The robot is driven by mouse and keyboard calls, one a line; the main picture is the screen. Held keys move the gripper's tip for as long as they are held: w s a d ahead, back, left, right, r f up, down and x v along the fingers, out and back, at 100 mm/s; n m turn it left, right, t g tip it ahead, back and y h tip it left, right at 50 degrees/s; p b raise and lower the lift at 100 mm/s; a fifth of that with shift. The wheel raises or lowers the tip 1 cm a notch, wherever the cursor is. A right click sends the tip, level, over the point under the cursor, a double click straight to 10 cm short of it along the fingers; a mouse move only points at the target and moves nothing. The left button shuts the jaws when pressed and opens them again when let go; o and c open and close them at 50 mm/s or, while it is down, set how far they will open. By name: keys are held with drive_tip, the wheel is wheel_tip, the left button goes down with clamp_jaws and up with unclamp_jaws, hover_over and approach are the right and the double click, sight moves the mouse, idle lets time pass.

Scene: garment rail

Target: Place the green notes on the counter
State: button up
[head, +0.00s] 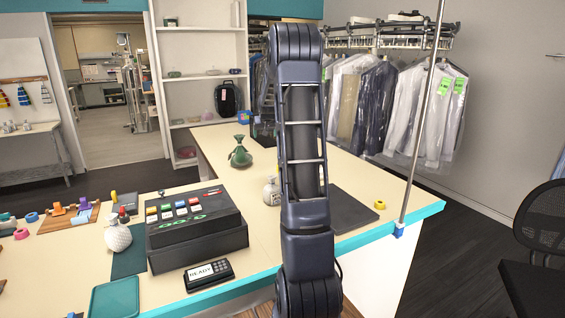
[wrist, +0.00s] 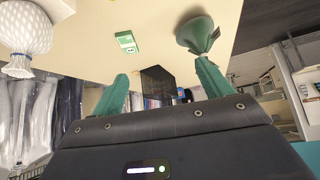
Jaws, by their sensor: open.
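In the wrist view, which looks upside down, my gripper (wrist: 161,69) is open, with its two green fingers spread and nothing between them. A small green pad with a white marking (wrist: 126,42), which looks like the green notes, shows against the cream counter top (wrist: 100,25). It is apart from the fingers; I cannot tell how far. In the head view, the counter (head: 380,187) has a teal edge. My arm stands upright in front of it and hides my gripper and the pad there.
A black till (head: 195,225) and card reader (head: 208,274) are at the front left. A metal pole (head: 422,120) rises at the right edge. Bagged garments (head: 375,105) hang behind.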

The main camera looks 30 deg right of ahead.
drive_tip(key=shift+m+t+h, duration=0.4)
drive_tip(key=shift+m+h, duration=0.3)
drive_tip(key=shift+m, duration=0.1)
drive_tip(key=shift+w+d+f, duration=3.25)
drive_tip(key=shift+w+f, duration=0.15)
drive_tip(key=shift+f, duration=0.6)
drive_tip(key=shift+w+d+f, duration=3.25)
drive_tip(key=shift+w+f, duration=0.1)
drive_tip(key=shift+f, duration=0.65)
drive_tip(key=shift+w+d+f, duration=3.25)
drive_tip(key=shift+w+f, duration=0.15)
drive_tip(key=shift+f, duration=0.6)
drive_tip(key=shift+c, duration=0.5)
drive_tip(key=c, duration=1)
drive_tip(key=shift+r, duration=0.1)
drive_tip(key=shift+c, duration=0.2)
